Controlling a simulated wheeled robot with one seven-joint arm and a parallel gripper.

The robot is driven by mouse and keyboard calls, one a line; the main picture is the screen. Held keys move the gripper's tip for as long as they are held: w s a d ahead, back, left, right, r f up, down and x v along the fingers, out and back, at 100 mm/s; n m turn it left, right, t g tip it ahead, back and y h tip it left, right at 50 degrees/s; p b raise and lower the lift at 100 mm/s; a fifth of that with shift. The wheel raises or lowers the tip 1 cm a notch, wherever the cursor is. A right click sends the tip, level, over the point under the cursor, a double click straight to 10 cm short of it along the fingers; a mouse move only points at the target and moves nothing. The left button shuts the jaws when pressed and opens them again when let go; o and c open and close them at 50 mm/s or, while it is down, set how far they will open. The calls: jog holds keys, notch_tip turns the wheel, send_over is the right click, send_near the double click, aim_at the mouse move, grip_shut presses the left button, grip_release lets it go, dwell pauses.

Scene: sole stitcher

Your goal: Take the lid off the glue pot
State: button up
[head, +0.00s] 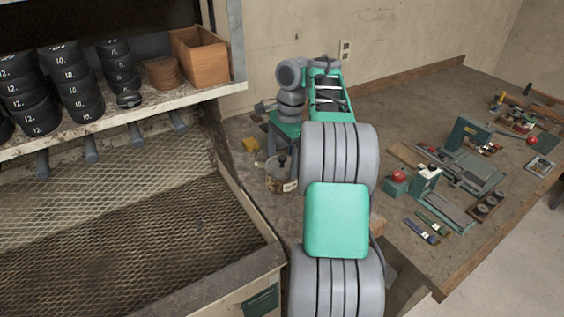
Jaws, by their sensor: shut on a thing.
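The glue pot (281,186) is a round tan pot with a pale label, standing on the workbench just left of my arm in the head view. Its dark lid with a knob (282,161) shows at the top of the pot. My gripper (282,154) points down from above, directly over the pot, and its fingers are shut on the lid's knob. The fingertips are small and partly dark here. I cannot tell whether the lid rests on the rim or is slightly raised.
A shelf (170,108) with black rolls and a wooden box (199,56) is at left, above a mesh-lined bin (120,215). Tools and green devices (470,150) cover the bench at right.

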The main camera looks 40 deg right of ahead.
jog(key=shift+r+p, duration=0.5)
jog(key=shift+r, duration=0.1)
notch_tip(320, 180, up, 3)
jog(key=p, duration=0.2)
jog(key=shift+p, duration=0.35)
jog(key=s+a+r+p, duration=0.35)
jog(key=s+r, duration=0.55)
jog(key=s, duration=0.4)
jog(key=s+a+f+b, duration=0.3)
jog(key=s+a, duration=0.1)
jog(key=s, duration=0.2)
jog(key=s+a+f+b, duration=0.3)
jog(key=s+f+b, duration=0.1)
jog(key=s, duration=0.2)
jog(key=b, duration=0.8)
send_over(294, 217)
jog(key=f, duration=0.9)
jog(key=shift+s+d, duration=0.15)
jog(key=shift+s, duration=0.1)
jog(key=f+b, duration=0.3)
jog(key=shift+w+d+f, duration=0.15)
jog(key=shift+w+f, duration=0.15)
jog(key=shift+f, duration=0.05)
jog(key=shift+r, duration=0.15)
